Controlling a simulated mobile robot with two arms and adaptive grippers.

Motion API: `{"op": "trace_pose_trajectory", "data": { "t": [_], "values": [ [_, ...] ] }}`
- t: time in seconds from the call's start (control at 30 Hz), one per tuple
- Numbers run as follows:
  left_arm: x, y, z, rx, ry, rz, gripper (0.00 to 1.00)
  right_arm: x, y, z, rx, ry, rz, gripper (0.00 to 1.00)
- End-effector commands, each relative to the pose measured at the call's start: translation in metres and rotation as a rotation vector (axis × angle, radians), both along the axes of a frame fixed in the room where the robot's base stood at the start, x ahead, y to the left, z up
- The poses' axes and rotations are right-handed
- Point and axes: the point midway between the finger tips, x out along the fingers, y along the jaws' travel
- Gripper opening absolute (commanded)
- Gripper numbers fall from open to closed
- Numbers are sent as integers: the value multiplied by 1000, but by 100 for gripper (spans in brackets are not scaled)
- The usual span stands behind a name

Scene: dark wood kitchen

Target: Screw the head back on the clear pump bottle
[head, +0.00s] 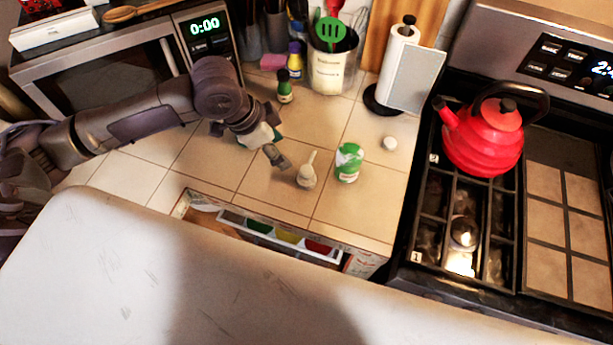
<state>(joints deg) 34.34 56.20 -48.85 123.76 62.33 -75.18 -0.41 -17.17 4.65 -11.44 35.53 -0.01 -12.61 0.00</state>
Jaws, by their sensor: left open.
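My left gripper (268,150) reaches in from the left over the tiled counter. It is open, with its fingers pointing down and right, to the left of a small pale beige object (307,176). That object has a rounded base and a thin stem rising from it; I cannot tell whether it is the pump head or a small pump bottle. A green and white container (348,163) stands to its right. A small round white piece (390,143) lies farther right. No clear bottle can be made out with certainty. My right gripper is out of view.
An open drawer (283,236) with coloured items is at the counter's front. A utensil crock (330,68), small bottles (285,90), and a paper towel holder (398,65) stand behind. A microwave (120,70) is at left; a red kettle (482,138) is on the stove at right.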

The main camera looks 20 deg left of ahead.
Motion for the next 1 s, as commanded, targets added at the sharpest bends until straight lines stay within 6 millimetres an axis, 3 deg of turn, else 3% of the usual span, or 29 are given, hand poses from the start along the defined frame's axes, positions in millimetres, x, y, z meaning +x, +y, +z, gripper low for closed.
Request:
{"op": "trace_pose_trajectory", "data": {
  "t": [0.4,0.83,1.0],
  "values": [
    [15,-24,-66,0,3,1,64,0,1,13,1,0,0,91],
    [17,-27,-75,1,1,0,64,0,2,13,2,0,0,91],
    [21,-37,-87,0,4,-2,64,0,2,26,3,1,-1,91]
  ]
}}
